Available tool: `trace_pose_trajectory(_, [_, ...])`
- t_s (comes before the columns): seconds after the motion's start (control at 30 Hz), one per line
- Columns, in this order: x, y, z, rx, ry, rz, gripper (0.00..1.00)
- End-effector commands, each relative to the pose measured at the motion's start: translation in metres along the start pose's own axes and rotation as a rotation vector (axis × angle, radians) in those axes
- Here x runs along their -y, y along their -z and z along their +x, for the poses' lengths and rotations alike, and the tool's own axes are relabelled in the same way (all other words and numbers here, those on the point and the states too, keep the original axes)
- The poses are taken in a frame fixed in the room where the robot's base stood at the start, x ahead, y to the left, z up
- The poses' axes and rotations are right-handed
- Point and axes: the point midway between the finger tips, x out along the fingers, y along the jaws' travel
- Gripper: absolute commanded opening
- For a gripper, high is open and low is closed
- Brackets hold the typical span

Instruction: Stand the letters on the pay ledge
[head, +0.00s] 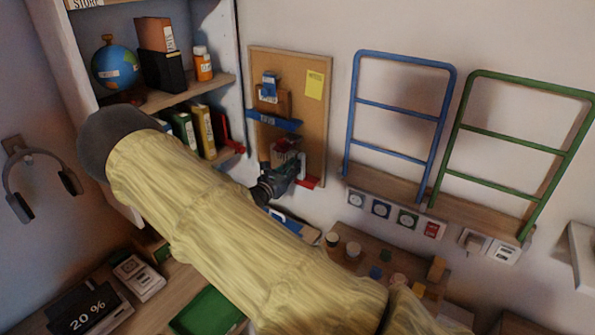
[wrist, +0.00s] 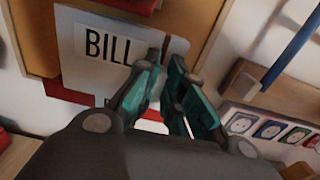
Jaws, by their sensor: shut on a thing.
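My gripper (head: 284,172) is shut on the right edge of a white letter marked BILL (wrist: 85,65); its green fingers (wrist: 162,72) show in the wrist view. The letter is at the lower part of the cork board (head: 317,125). A red ledge (head: 308,183) shows at the board's bottom, and a red strip (wrist: 68,93) shows left of the letter in the wrist view. I cannot tell whether the letter rests on the ledge or is in front of it. A blue ledge (head: 275,123) higher up has items standing at it. My arm hides part of the area below.
A yellow note (head: 315,84) is on the board. Shelves (head: 185,92) with books and a globe stand at the left. Blue (head: 396,106) and green (head: 510,133) wall racks are at the right, above a row of sockets (head: 392,213). A cluttered desk is below.

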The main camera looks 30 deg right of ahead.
Motion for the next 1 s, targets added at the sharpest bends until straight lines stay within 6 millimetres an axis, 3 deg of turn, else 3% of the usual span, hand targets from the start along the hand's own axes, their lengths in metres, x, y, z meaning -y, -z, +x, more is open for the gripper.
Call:
trace_pose_trajectory(0.37, [0.000,0.003,0.034,0.002,0.000,0.000,0.00])
trace_pose_trajectory(0.5, [0.000,0.013,0.034,0.000,0.000,0.001,0.00])
trace_pose_trajectory(0.9, [0.000,0.017,0.034,0.001,0.000,0.001,0.00])
trace_pose_trajectory(0.93, [0.000,0.017,0.034,0.001,0.000,0.001,0.12])
trace_pose_trajectory(1.0, [0.000,0.016,0.034,0.001,0.000,0.001,0.25])
